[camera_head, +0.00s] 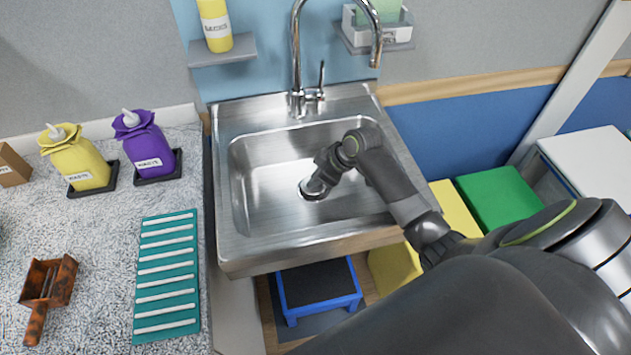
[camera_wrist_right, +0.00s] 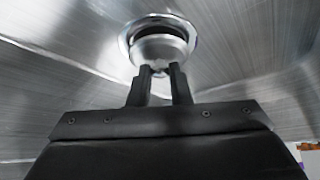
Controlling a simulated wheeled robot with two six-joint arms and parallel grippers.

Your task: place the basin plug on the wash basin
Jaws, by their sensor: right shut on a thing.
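The steel wash basin (camera_head: 262,240) stands in the middle of the head view, with its drain near the centre of the bowl. My right gripper (camera_head: 316,186) reaches down into the bowl at the drain. In the right wrist view the gripper (camera_wrist_right: 160,72) is shut on the round metal basin plug (camera_wrist_right: 160,48). The plug is at the drain ring (camera_wrist_right: 127,40), with a dark gap showing behind its upper edge. I cannot tell whether it is fully seated. In the head view the gripper mostly hides the plug. My left gripper is not in view.
A tall faucet (camera_head: 296,60) rises behind the bowl. On the left counter are yellow (camera_head: 80,165) and purple (camera_head: 148,150) bags, a teal ribbed mat (camera_head: 166,275) and a rusty scoop (camera_head: 48,285). A blue step stool (camera_head: 318,287) stands below the basin.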

